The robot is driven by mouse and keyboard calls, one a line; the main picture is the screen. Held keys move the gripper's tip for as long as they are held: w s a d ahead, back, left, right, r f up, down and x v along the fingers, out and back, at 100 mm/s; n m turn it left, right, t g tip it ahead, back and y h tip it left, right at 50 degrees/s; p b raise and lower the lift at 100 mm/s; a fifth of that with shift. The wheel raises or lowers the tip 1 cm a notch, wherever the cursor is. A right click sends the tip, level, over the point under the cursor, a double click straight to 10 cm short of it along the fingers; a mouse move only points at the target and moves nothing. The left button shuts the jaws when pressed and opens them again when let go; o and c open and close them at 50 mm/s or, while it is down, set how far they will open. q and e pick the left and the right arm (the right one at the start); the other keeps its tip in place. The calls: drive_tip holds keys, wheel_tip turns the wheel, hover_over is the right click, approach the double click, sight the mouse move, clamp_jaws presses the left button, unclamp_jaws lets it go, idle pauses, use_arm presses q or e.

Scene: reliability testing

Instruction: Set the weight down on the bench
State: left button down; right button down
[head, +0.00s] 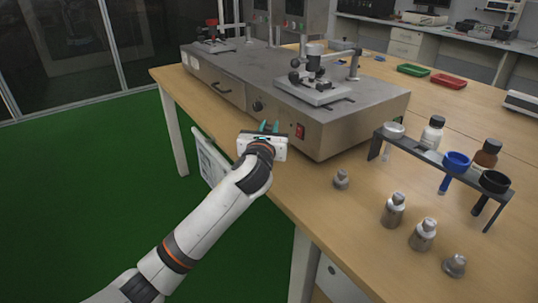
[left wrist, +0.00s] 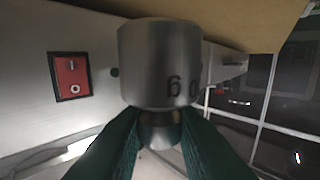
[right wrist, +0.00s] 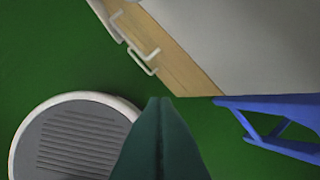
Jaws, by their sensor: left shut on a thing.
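A grey metal weight (left wrist: 160,62) with dark engraved marks fills the middle of the left wrist view. My left gripper (left wrist: 160,130) is shut on its narrow knob. In the head view my left gripper (head: 269,128) is over the near edge of the wooden bench (head: 350,218), beside the front of the big grey apparatus. The weight is hidden there behind the gripper, and I cannot tell its height over the bench. My right gripper (right wrist: 160,102) shows only in the right wrist view, fingertips together, with nothing between them, over the green floor.
The grey apparatus (head: 340,140) with a red switch (head: 300,131) stands close to the left gripper. Several metal weights (head: 393,209) stand toward the right. A dark rack (head: 440,160) holds blue and black items. Bare wood lies between the apparatus and the weights.

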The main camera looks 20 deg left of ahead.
use_arm(q)
wheel_tip(320, 180, down, 2)
drive_tip(key=shift+f+b, duration=0.55)
drive_tip(key=shift+f, duration=0.1)
drive_tip(key=shift+f+b, duration=0.3)
drive_tip(key=shift+f, duration=0.65)
use_arm(e)
drive_tip(key=w, duration=0.1)
drive_tip(key=w+t, duration=0.1)
drive_tip(key=w+a+t, duration=0.1)
drive_tip(key=shift+w+f+y, duration=0.3)
drive_tip(key=shift+w, duration=0.05)
use_arm(q)
drive_tip(key=c, duration=1.3)
unclamp_jaws()
drive_tip(key=shift+f, duration=0.1)
use_arm(e)
drive_tip(key=shift+s, duration=0.1)
